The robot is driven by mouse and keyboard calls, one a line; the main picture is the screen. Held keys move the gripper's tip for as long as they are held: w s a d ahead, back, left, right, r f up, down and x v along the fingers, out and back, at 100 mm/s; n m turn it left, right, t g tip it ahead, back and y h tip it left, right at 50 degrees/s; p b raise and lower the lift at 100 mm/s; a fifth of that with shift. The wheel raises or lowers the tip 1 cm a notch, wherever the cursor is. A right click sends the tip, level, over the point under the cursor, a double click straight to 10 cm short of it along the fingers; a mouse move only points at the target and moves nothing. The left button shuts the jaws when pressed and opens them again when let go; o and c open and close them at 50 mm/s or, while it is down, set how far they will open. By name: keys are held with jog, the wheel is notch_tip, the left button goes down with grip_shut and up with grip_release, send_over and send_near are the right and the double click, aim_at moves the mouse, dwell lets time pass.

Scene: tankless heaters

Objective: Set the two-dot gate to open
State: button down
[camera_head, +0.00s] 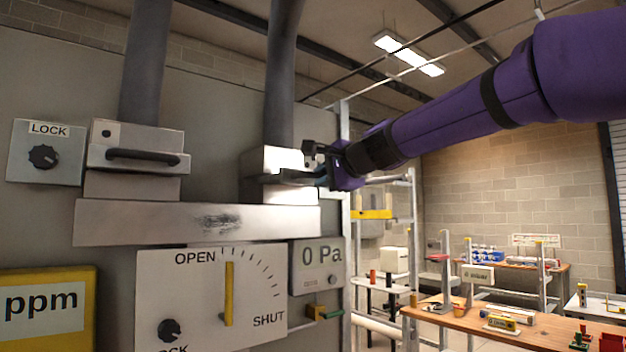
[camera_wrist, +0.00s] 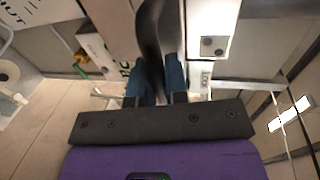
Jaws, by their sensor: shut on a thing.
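The two-dot gate (camera_head: 285,160) is a pale metal block under the right grey duct in the head view. In the wrist view its face (camera_wrist: 215,28) shows two dark dots. Its dark handle (camera_wrist: 152,35) runs between my blue fingers. My gripper (camera_head: 318,176) is shut on that handle; the fingers also show in the wrist view (camera_wrist: 158,78). The arm partly hides the gate's right side. A dial plate (camera_head: 190,300) marked OPEN and SHUT has a yellow pointer (camera_head: 229,293) standing nearly upright, close to the OPEN end.
A one-dot gate (camera_head: 138,150) with a black handle stands to the left. A LOCK knob (camera_head: 43,156) is beside it; another knob (camera_head: 169,329) is on the dial plate. A 0 Pa gauge (camera_head: 320,266) sits below my gripper. Workbenches (camera_head: 500,328) stand at the right.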

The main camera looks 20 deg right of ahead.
jog(key=shift+s+d, duration=0.15)
jog(key=shift+s, duration=0.4)
jog(key=c, duration=1.1)
grip_release()
jog(key=shift+c, duration=0.2)
jog(key=v, duration=1.1)
jog(key=shift+w, duration=0.1)
